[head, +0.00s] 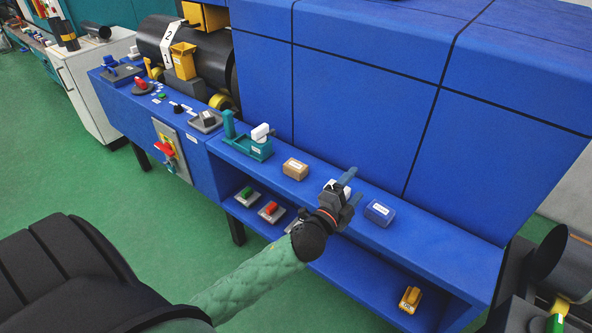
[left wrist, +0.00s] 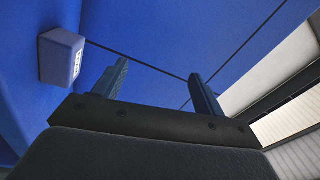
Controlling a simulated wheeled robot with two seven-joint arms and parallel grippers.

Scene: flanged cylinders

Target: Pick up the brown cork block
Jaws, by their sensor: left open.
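The brown cork block (head: 295,169) sits on the blue shelf (head: 408,235) in the head view, with a white label on its face. It stands between the teal fixture and my left gripper, and is not seen in the left wrist view. My left gripper (head: 352,184) is open, over the shelf to the right of the cork block and apart from it. Its two fingers (left wrist: 160,88) show spread in the left wrist view, with no object between them. My right gripper is not in view.
A blue labelled block (head: 379,213) sits right of my left gripper; a labelled blue block (left wrist: 62,57) shows in the left wrist view. A white block (head: 335,187) is partly hidden behind the gripper. A teal fixture (head: 247,140) stands left of the cork block. A blue wall rises behind.

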